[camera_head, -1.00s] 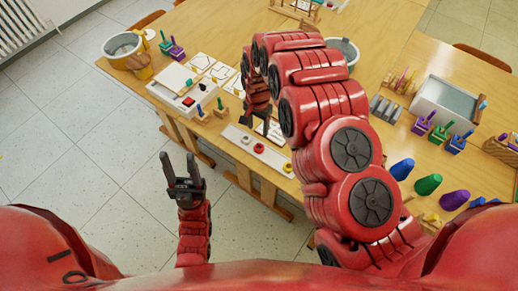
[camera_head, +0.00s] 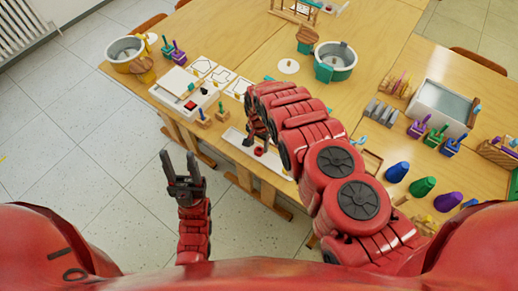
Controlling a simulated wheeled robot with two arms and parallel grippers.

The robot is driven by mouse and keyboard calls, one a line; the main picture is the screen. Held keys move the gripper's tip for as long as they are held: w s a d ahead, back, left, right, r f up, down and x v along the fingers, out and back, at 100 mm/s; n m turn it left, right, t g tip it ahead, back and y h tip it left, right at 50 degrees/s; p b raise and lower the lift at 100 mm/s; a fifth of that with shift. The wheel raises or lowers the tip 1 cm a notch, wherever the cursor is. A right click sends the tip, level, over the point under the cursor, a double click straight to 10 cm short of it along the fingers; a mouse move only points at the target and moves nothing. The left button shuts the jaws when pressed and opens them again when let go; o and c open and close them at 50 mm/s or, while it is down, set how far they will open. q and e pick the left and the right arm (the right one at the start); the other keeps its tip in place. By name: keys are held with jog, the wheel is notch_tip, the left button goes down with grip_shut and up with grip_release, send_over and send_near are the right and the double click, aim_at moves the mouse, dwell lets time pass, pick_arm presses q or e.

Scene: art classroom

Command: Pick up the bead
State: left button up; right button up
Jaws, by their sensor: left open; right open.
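A long white tray (camera_head: 272,167) lies near the table's front edge. A small red bead (camera_head: 259,151) sits in it, just right of my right gripper's fingers, and a yellow bead (camera_head: 287,172) is partly visible further right. My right gripper (camera_head: 252,143) is open and low over the tray's left part. Its fingers and arm cover part of the tray, so I cannot tell whether they touch anything. My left gripper (camera_head: 180,158) is open and empty, pointing up over the floor in front of the table.
Wooden peg blocks (camera_head: 204,119) and a white box (camera_head: 186,96) stand left of the tray. Blue, green and purple cones (camera_head: 422,187) stand at the right. A pot (camera_head: 335,60) and a bucket (camera_head: 126,53) stand further back.

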jog(key=shift+s+f, duration=0.1)
jog(key=shift+f, duration=1.15)
jog(key=shift+c, duration=0.2)
grip_shut()
